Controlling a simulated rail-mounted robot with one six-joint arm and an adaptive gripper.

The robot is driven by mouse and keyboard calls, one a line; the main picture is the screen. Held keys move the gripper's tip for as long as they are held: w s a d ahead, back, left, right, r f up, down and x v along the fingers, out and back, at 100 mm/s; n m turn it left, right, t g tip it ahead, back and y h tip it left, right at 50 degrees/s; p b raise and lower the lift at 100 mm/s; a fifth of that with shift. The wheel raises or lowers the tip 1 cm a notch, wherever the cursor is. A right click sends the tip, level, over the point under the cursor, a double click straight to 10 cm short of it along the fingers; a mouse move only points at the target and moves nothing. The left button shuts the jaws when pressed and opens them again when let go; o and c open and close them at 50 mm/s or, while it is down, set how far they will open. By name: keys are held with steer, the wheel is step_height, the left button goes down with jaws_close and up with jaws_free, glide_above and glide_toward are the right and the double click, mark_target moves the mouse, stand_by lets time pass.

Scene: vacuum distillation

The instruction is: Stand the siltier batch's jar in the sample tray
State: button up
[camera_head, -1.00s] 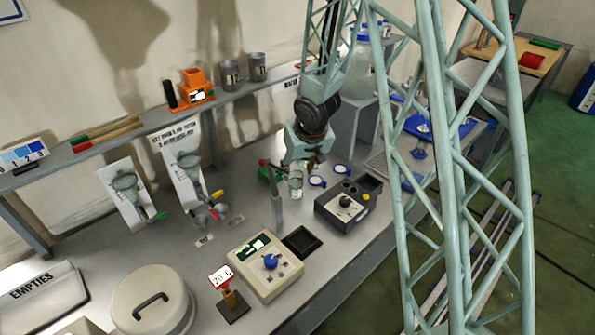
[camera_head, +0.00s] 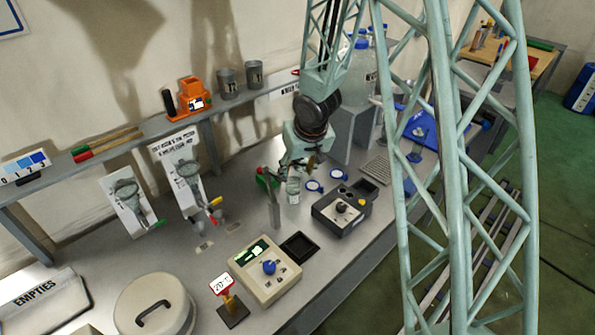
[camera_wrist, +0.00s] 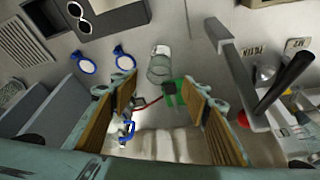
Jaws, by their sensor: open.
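A clear glass jar (camera_head: 293,190) with a pale label stands on the bench below my gripper (camera_head: 301,168). In the wrist view the jar (camera_wrist: 160,64) is just beyond and between the two fingertips. My gripper (camera_wrist: 158,88) is open, with tan pads spread apart and nothing between them. A small black square tray (camera_head: 300,246) lies empty to the front of the jar; I cannot tell whether it is the sample tray. I cannot make out silt in the jar or read its label.
A metal post (camera_head: 273,207) and a green object (camera_wrist: 176,90) stand close to the jar. Two blue rings (camera_head: 314,186) lie to its right, near a dark grey instrument (camera_head: 342,210). A cream meter (camera_head: 267,270) is in front.

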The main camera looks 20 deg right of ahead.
stand_by(0.4)
steer(key=s+d+r+h, duration=0.1)
steer(key=s+r, duration=0.8)
steer(key=r, duration=0.3)
steer(key=s+d+r+h, duration=0.1)
steer(key=s+r, duration=0.8)
steer(key=r, duration=0.4)
steer(key=s+a+r, duration=0.2)
steer(key=s+r, duration=0.1)
steer(key=s, duration=0.6)
steer(key=s+a+r+y, duration=0.1)
steer(key=s+a+r, duration=0.1)
steer(key=s, duration=0.7)
steer(key=s+a+r+y, duration=0.1)
steer(key=s+a+r, duration=0.2)
steer(key=s, duration=0.6)
steer(key=shift+r, duration=0.3)
steer(key=shift+o, duration=0.3)
steer(key=shift+w, duration=0.1)
